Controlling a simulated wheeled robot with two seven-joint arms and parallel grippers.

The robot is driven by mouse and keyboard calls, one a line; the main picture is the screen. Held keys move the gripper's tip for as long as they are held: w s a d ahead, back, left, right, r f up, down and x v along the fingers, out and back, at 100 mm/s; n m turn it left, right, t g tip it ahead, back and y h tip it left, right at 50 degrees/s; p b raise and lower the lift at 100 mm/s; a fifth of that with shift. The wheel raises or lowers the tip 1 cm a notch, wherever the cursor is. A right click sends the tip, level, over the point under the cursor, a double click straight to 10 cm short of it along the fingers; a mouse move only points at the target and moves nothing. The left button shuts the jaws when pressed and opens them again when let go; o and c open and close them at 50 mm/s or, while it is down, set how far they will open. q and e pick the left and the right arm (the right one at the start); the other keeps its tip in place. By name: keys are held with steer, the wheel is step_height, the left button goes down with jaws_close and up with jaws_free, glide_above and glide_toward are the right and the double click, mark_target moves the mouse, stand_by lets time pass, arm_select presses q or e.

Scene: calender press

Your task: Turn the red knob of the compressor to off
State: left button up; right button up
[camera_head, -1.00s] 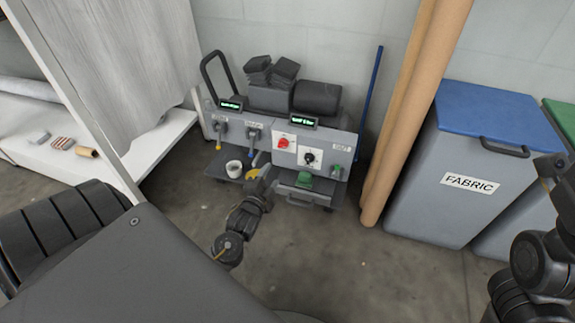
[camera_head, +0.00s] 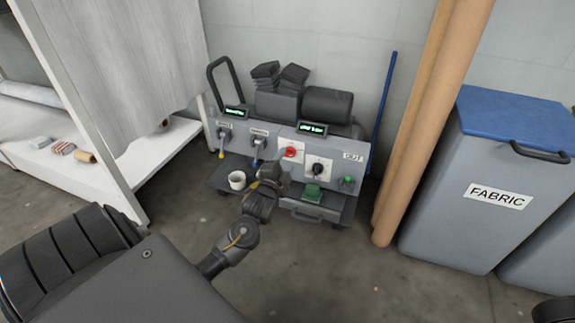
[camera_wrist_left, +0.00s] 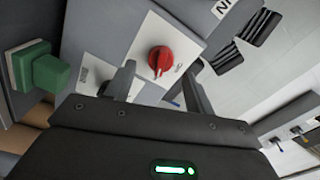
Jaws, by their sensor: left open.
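The red knob (camera_head: 291,152) sits on a white plate on the front panel of the grey machine (camera_head: 335,150). In the left wrist view the red knob (camera_wrist_left: 173,59) shows large, with a lighter ridge across its face. My left gripper (camera_head: 274,172) is just in front of the panel, below and left of the knob. In the wrist view its two fingers (camera_wrist_left: 160,74) are open, one on each side of the knob and apart from it. My right gripper is out of view.
A black selector (camera_head: 318,168) and a green block (camera_head: 312,192) are right of the knob. A white cup (camera_head: 237,180) stands on the left shelf. Cardboard tubes (camera_head: 430,120) and a grey FABRIC bin (camera_head: 440,225) stand to the right. The floor in front is clear.

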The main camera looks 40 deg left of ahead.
mark_target(290, 154)
arm_select(q)
steer(key=shift+b+x, duration=0.4)
steer(key=shift+x, duration=0.8)
